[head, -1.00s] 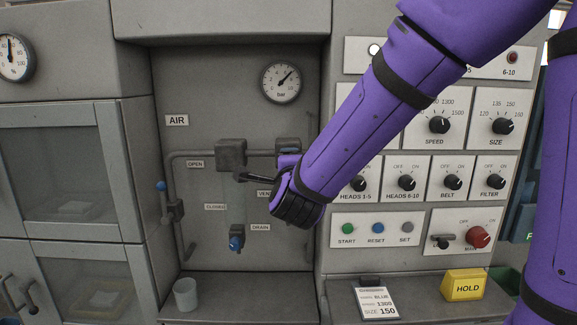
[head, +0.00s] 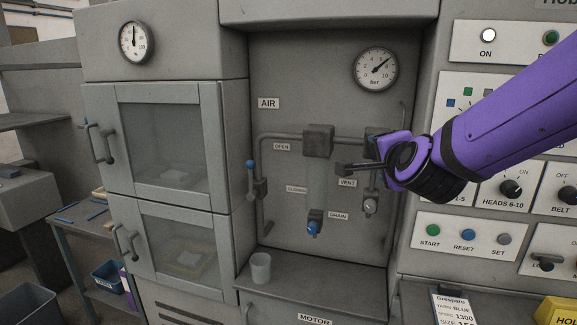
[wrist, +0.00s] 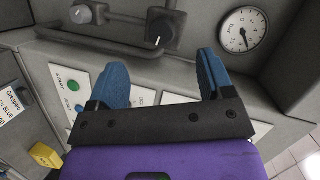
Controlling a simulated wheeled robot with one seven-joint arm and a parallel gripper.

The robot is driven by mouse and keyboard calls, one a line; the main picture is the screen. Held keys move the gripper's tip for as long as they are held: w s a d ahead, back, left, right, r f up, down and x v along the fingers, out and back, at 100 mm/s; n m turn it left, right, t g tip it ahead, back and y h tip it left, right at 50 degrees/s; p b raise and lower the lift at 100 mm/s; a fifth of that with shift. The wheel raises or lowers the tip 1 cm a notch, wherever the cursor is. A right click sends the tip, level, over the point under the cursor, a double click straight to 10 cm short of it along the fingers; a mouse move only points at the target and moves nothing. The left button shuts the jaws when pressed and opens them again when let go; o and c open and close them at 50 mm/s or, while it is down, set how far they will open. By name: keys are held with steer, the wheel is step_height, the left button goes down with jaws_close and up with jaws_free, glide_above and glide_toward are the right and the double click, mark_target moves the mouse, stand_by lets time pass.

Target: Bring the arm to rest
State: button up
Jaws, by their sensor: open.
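My purple arm reaches in from the right in the head view. My gripper (head: 343,168) is in front of the air panel, near the VENT label, and points left. In the wrist view my gripper (wrist: 167,75) shows two blue fingertips spread wide apart with nothing between them. The gripper holds nothing.
The air panel has a pressure gauge (head: 375,69), a blue-handled lever (head: 251,180) and a drain valve (head: 314,225). A cup (head: 261,267) stands on the ledge below. The control panel (head: 470,240) is at the right. Glass-fronted cabinet doors (head: 165,150) are at the left.

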steer(key=s+d+n+g, duration=0.3)
steer(key=s+n, duration=0.2)
steer(key=s, duration=0.3)
steer(key=s+d+n+g, duration=0.3)
steer(key=s+n, duration=0.2)
steer(key=s, duration=0.3)
steer(key=s+d+f+n+g, duration=0.1)
steer(key=s+d+n+g, duration=0.3)
steer(key=s, duration=0.5)
steer(key=shift+n, duration=0.4)
steer(key=shift+d, duration=0.1)
stand_by(1.8)
